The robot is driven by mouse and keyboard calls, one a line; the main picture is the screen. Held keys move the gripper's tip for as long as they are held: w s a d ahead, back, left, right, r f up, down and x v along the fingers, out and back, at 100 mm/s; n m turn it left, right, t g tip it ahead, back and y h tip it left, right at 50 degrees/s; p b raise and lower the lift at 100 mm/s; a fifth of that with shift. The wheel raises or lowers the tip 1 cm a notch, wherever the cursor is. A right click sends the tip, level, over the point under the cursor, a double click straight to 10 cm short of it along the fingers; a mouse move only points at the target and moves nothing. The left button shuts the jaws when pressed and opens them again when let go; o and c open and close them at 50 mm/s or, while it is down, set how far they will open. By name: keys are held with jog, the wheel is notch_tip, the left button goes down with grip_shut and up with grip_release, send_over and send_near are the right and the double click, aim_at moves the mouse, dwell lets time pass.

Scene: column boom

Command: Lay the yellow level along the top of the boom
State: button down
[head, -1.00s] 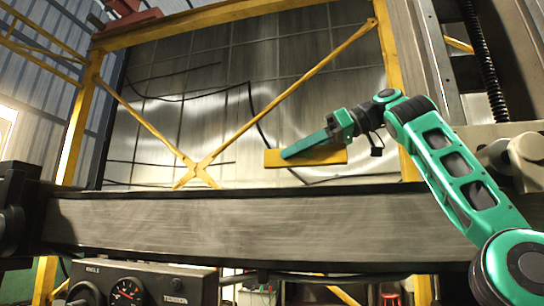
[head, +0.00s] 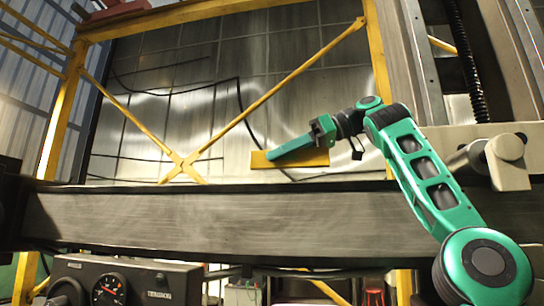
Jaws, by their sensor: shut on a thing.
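The yellow level (head: 310,158) is a flat yellow bar, held roughly level in the picture. My gripper (head: 270,156), with teal fingers, reaches it from the upper right and is shut on it. The fingers cover part of its face. The boom (head: 225,220) is a wide grey beam that runs across the whole picture. The level shows above the boom's upper edge, with a narrow gap between them in the picture. I cannot tell how far behind or over the boom's top it is.
A yellow cross-braced frame (head: 183,167) with a shiny panel (head: 200,110) stands behind the boom. A black cable (head: 240,100) hangs on the panel. A dark control box (head: 125,283) with a dial sits below the boom at left. A grey column (head: 425,80) rises at right.

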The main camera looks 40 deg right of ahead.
aim_at(320, 156)
jog(key=shift+w+d+f, duration=0.2)
jog(key=shift+w+d, duration=0.3)
jog(key=shift+d, duration=0.15)
jog(key=shift+w+d+f, duration=0.2)
jog(key=shift+w+d, duration=0.25)
jog(key=shift+d, duration=0.15)
jog(key=shift+d+f, duration=0.1)
jog(key=shift+f, duration=1.15)
jog(key=shift+f, duration=0.5)
jog(key=c, duration=1.6)
grip_release()
jog(key=shift+o, duration=0.2)
jog(key=shift+s, duration=0.1)
jog(key=v, duration=1)
jog(key=shift+s+d+r, duration=0.1)
jog(key=shift+s+r, duration=0.05)
jog(key=shift+r, duration=0.05)
